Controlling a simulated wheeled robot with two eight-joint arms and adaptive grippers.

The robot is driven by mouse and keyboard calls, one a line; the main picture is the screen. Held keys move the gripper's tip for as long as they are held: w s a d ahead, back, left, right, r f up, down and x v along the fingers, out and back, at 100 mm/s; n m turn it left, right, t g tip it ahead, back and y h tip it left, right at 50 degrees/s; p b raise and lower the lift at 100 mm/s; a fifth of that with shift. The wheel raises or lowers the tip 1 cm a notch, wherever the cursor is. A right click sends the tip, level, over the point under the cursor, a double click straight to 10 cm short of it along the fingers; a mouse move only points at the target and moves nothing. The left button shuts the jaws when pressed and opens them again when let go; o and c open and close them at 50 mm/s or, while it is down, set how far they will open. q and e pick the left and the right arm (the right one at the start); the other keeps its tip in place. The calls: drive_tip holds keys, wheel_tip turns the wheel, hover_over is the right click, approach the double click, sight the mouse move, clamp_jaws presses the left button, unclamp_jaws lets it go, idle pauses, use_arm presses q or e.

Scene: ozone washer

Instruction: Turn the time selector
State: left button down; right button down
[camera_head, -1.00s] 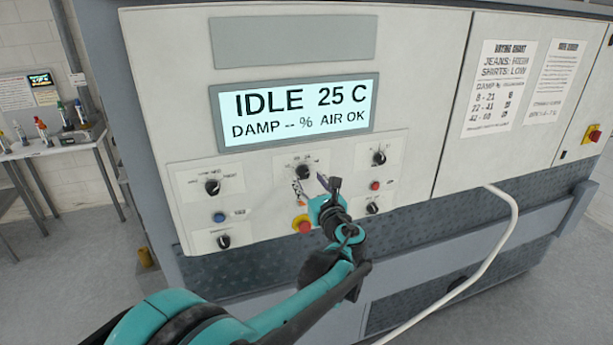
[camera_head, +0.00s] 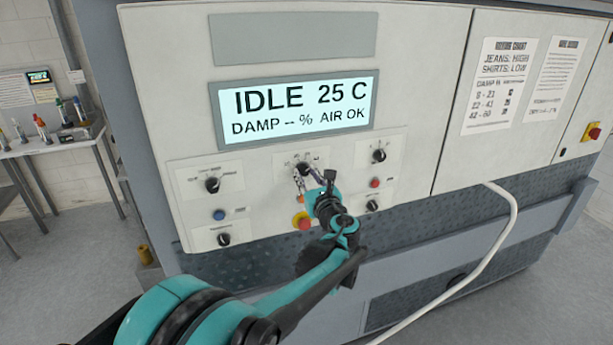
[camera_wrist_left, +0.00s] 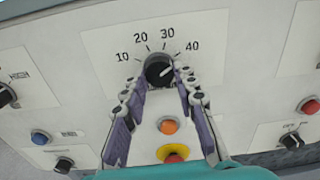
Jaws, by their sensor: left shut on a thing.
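The time selector (camera_wrist_left: 159,70) is a round black knob on a white plate marked 10, 20, 30 and 40 in the left wrist view. Its pale pointer mark leans up and right, towards the 40 side. In the head view the time selector (camera_head: 305,168) sits below the display, partly hidden by the fingers. My left gripper (camera_head: 308,177) reaches it from below. In the left wrist view my left gripper (camera_wrist_left: 160,80) has one finger on each side of the knob and is shut on it. My right gripper is not in view.
An orange button (camera_wrist_left: 169,125) and a red emergency button (camera_head: 304,222) on yellow lie just below the selector. Other knobs, a blue button (camera_head: 219,215) and a red button (camera_head: 375,183) flank it. The display (camera_head: 293,111) reads IDLE 25 C. A white hose (camera_head: 510,222) hangs at right.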

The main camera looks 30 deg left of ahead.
use_arm(q)
drive_tip(key=n+b, duration=0.1)
drive_tip(key=n, duration=0.4)
drive_tip(key=shift+n, duration=0.3)
drive_tip(key=n+b, duration=0.1)
drive_tip(key=n, duration=0.5)
drive_tip(key=shift+d+n, duration=0.1)
drive_tip(key=shift+n, duration=0.2)
drive_tip(key=n, duration=0.6)
drive_tip(key=shift+w+r, duration=0.1)
drive_tip(key=n, duration=0.5)
drive_tip(key=shift+n+b, duration=0.3)
drive_tip(key=shift+b, duration=0.1)
drive_tip(key=c, duration=1.2)
unclamp_jaws()
